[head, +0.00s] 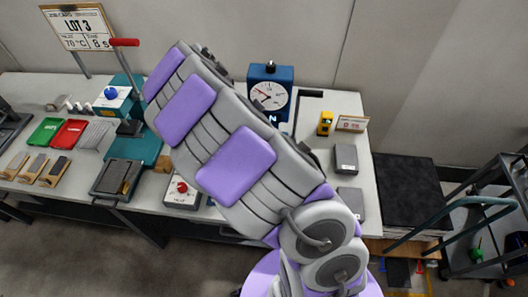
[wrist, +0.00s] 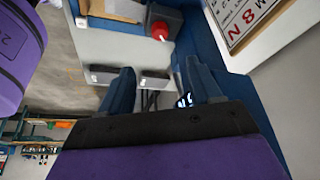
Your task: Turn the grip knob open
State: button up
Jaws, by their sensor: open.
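My gripper (wrist: 160,78) shows in the wrist view with its two dark blue fingers apart and nothing held between them. Past the fingertips, toward the top, is a red knob (wrist: 160,31) on a grey box, apart from the fingers. In the head view a white box (head: 182,201) with a red knob (head: 182,187) stands at the table's front edge, partly beside my arm. I cannot tell which knob is the grip knob. My arm hides the gripper in the head view.
A blue gauge (head: 270,92) stands behind my arm. A teal press (head: 125,145) with a red-tipped lever is on the left. Green (head: 46,131) and red (head: 69,133) trays lie further left. A dark cart (head: 490,215) stands at the right.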

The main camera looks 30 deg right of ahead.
jog(key=b+x, duration=0.2)
jog(key=x, duration=1.3)
jog(key=shift+d+f, duration=0.2)
jog(key=shift+f, duration=0.1)
jog(key=c, duration=1)
